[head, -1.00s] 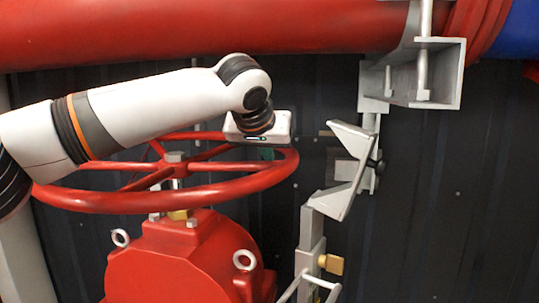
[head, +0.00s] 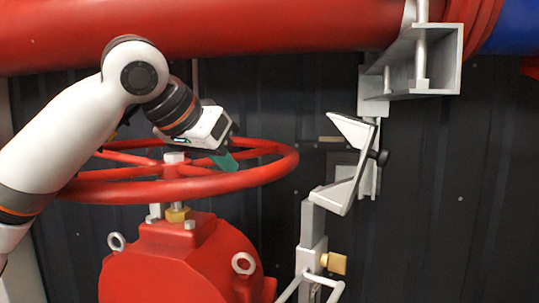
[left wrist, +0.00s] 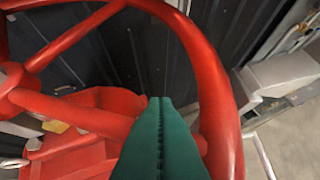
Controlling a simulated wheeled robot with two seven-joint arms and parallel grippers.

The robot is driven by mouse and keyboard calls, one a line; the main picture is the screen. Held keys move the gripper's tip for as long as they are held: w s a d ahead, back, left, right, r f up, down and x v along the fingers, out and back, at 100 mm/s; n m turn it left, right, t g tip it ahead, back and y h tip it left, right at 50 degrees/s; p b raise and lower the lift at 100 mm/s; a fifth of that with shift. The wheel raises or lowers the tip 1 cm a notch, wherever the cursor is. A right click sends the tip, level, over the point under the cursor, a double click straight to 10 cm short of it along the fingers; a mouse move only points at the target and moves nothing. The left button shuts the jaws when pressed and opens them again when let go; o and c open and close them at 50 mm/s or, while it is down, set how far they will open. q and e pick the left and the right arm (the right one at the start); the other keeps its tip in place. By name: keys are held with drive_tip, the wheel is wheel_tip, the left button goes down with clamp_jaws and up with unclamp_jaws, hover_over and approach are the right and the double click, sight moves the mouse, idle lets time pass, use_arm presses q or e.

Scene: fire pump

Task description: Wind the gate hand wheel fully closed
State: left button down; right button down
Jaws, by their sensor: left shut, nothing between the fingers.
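The red gate hand wheel (head: 235,184) lies roughly level on top of the red valve body (head: 185,265), with its hub nut (head: 174,158) at the centre. My left gripper (head: 228,163) is over the wheel's right part, with its green fingers pointing down into the wheel opening. In the left wrist view the green fingers (left wrist: 160,110) are pressed together with nothing between them. They lie inside the rim (left wrist: 222,100), close beside a red spoke (left wrist: 75,115). Whether they touch the spoke or rim I cannot tell. My right gripper is not in view.
A grey metal bracket (head: 350,170) on a post stands right of the wheel. A large red pipe (head: 250,35) runs across above, with a steel support (head: 425,75) at right. Dark panelling (head: 480,200) is behind. Free space lies between wheel and bracket.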

use_arm(q)
drive_tip(key=s+a+m+g+h+p, duration=0.1)
drive_tip(key=s+a+m+h, duration=0.1)
drive_tip(key=a, duration=0.5)
drive_tip(key=shift+s+m+g, duration=0.3)
drive_tip(key=shift+s+m, duration=0.2)
drive_tip(key=shift+s, duration=0.9)
